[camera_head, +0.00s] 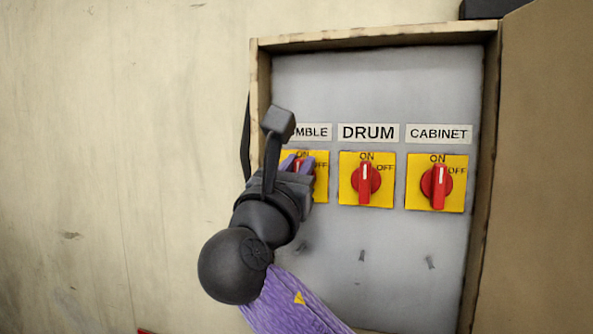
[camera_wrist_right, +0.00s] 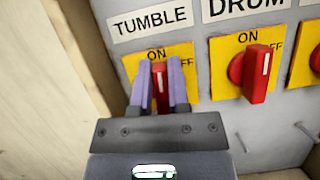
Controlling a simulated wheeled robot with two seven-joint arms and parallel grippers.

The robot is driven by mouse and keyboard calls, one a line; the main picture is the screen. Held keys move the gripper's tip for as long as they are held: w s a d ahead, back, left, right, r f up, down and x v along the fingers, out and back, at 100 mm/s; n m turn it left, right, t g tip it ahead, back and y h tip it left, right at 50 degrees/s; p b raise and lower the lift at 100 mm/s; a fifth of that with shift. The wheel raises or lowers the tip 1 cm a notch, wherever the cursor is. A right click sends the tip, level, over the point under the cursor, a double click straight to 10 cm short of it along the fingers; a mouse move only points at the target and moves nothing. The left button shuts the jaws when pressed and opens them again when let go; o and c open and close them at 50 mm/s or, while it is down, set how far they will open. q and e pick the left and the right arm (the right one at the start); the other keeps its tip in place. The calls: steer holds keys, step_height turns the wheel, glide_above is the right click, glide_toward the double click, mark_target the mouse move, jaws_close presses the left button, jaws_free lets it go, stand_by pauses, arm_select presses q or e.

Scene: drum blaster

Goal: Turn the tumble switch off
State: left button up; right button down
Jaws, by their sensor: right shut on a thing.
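The tumble switch is a red rotary knob on a yellow plate, under the TUMBLE label (camera_wrist_right: 150,22). In the right wrist view its red knob (camera_wrist_right: 160,84) stands between the two purple fingers of my right gripper (camera_wrist_right: 161,88), which is shut on it. The knob points up toward the ON mark. In the head view my right gripper (camera_head: 299,163) covers most of this switch, and part of its yellow plate (camera_head: 321,184) shows to the right. The label's left part is hidden behind my wrist. My left gripper is not in view.
The drum switch (camera_head: 366,182) and the cabinet switch (camera_head: 438,186) sit to the right, both pointing up at ON. The grey panel (camera_head: 380,95) is recessed in a wooden frame (camera_head: 262,90), whose left side is close to my gripper. The panel below the switches is mostly clear.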

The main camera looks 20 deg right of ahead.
steer(key=m+g+h+b, duration=0.1)
steer(key=m, duration=0.2)
steer(key=m+g+h, duration=0.1)
steer(key=m+g, duration=0.1)
steer(key=m, duration=0.2)
steer(key=m+g+h+b, duration=0.1)
steer(key=m+g, duration=0.1)
steer(key=m, duration=0.2)
steer(key=shift+s+d+f+b, duration=0.25)
steer(key=shift+d+f+b, duration=0.1)
steer(key=shift+f, duration=0.05)
steer(key=m+g, duration=0.1)
steer(key=m, duration=0.1)
steer(key=m+g, duration=0.1)
steer(key=m, duration=0.2)
steer(key=shift+s+d+f, duration=0.1)
steer(key=shift+d+f, duration=0.1)
steer(key=shift+f+m+g+y+p, duration=0.15)
steer(key=shift+m+g+y, duration=0.15)
steer(key=shift+m, duration=0.85)
steer(key=shift+f+m+g+y+p, duration=0.15)
steer(key=shift+m+g+y, duration=0.15)
steer(key=shift+m, duration=0.85)
steer(key=c, duration=0.6)
jaws_free()
